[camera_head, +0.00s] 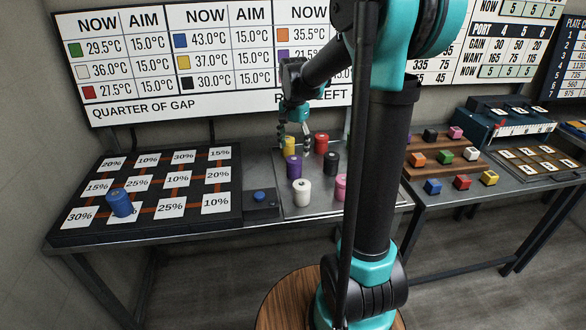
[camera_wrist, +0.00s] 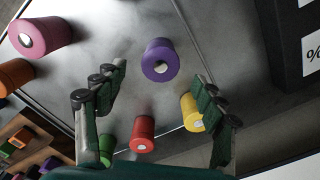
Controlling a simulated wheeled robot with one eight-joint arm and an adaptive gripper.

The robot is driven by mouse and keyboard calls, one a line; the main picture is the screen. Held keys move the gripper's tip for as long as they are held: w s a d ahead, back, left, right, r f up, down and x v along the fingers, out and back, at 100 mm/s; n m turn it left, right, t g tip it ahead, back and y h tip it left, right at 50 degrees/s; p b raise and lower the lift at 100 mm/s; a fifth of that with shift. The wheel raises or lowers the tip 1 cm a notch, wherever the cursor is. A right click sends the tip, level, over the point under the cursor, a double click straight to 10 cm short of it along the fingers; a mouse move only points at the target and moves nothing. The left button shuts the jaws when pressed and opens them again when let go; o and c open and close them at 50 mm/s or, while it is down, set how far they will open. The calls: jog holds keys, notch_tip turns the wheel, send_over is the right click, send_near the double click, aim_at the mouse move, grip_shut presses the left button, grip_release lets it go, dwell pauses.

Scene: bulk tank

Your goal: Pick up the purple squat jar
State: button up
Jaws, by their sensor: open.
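The purple squat jar (camera_head: 294,167) stands upright on a grey tray (camera_head: 278,204) in the head view, in front of the yellow jar (camera_head: 289,145) and behind the white jar (camera_head: 302,192). In the wrist view the purple jar (camera_wrist: 158,54) shows its round lid and pale knob, seen from above, ahead of the fingertips and roughly centred between them. My gripper (camera_head: 294,138) is open and empty, pointing down over the back of the tray near the yellow jar. Its fingers (camera_wrist: 163,82) show apart in the wrist view, with nothing between their pads.
A red jar (camera_head: 321,142), a black jar (camera_head: 330,162) and a pink jar (camera_head: 341,186) share the tray. A black grid board (camera_head: 236,205) with a blue jar (camera_head: 120,203) lies left. Coloured blocks stand at right.

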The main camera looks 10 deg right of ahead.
aim_at(294, 159)
jog(key=shift+f, duration=3.5)
jog(key=c, duration=1.3)
jog(key=shift+r, duration=0.1)
jog(key=shift+c, duration=0.2)
